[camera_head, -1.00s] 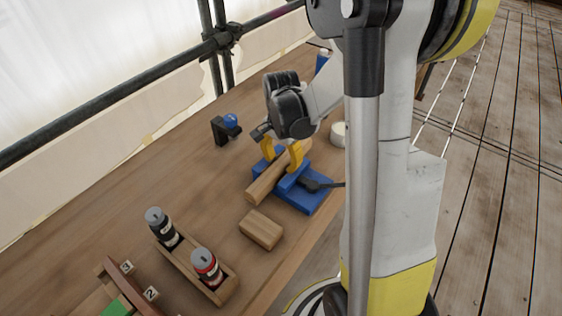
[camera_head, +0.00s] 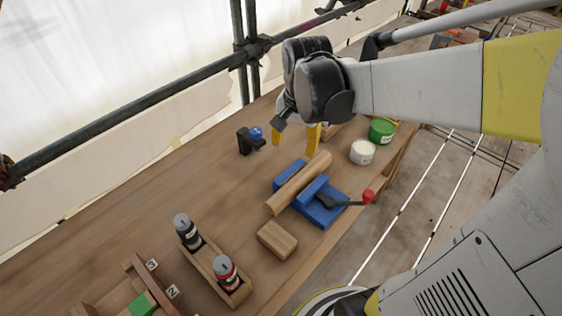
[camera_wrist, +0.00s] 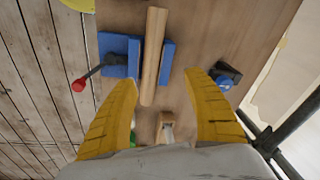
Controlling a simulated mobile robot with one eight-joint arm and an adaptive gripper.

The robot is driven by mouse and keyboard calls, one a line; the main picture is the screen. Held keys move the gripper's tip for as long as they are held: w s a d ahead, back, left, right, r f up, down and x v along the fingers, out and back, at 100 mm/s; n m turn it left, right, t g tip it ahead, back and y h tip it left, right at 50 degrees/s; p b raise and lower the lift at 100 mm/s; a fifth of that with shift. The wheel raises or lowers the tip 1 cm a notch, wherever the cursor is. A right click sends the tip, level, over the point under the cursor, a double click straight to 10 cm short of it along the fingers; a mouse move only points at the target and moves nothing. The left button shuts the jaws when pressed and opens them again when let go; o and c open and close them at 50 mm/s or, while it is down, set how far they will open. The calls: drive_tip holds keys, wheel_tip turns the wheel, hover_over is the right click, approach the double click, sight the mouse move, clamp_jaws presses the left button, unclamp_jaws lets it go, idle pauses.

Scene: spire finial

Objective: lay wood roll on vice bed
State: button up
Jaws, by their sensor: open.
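The wood roll (camera_head: 298,184) is a pale round bar lying lengthwise between the two blue jaws of the vice (camera_head: 322,212). In the wrist view the wood roll (camera_wrist: 152,58) lies in the gap of the blue vice (camera_wrist: 120,52), parallel to its jaws, with both ends sticking out. My gripper (camera_head: 294,142) has yellow fingers spread apart with nothing between them, above and behind the vice. In the wrist view my gripper (camera_wrist: 164,92) is open, with the roll apart from both fingers.
A wood block (camera_head: 277,240) and a rack with two bottles (camera_head: 214,266) stand in front of the vice. A white tin (camera_head: 362,151) and green tin (camera_head: 382,130) stand behind right. A black-and-blue tool (camera_head: 250,140) stands left of my gripper. The vice handle (camera_head: 345,202) sticks out right.

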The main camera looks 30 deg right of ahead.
drive_tip(key=s+a+r+n+t, duration=0.4)
drive_tip(key=s+a+n+t, duration=0.1)
drive_tip(key=s+a+n, duration=0.3)
drive_tip(key=shift+s+a+n, duration=0.25)
drive_tip(key=shift+a+n, duration=0.25)
drive_tip(key=shift+n, duration=0.5)
drive_tip(key=shift+r, duration=0.1)
